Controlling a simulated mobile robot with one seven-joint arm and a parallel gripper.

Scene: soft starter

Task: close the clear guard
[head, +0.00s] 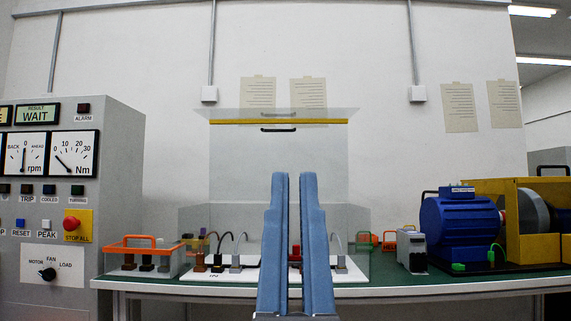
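The clear guard (235,165) is a see-through panel standing raised above the bench, behind my gripper. A yellow strip (240,122) runs along its upper edge, with a dark handle (278,130) just below. Under it, clear side walls surround a white terminal board (210,273) with several plugged leads. My gripper (294,176) has two blue upright fingers with a narrow empty gap between them. Its tips appear below the handle and apart from it. The fingers hide the middle of the board and part of the guard.
A grey control cabinet (120,160) with gauges and buttons stands at left. A small clear box with an orange rim (140,243) sits beside the board. A blue motor (458,230) and yellow frame (540,246) occupy the right of the green bench top (385,287).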

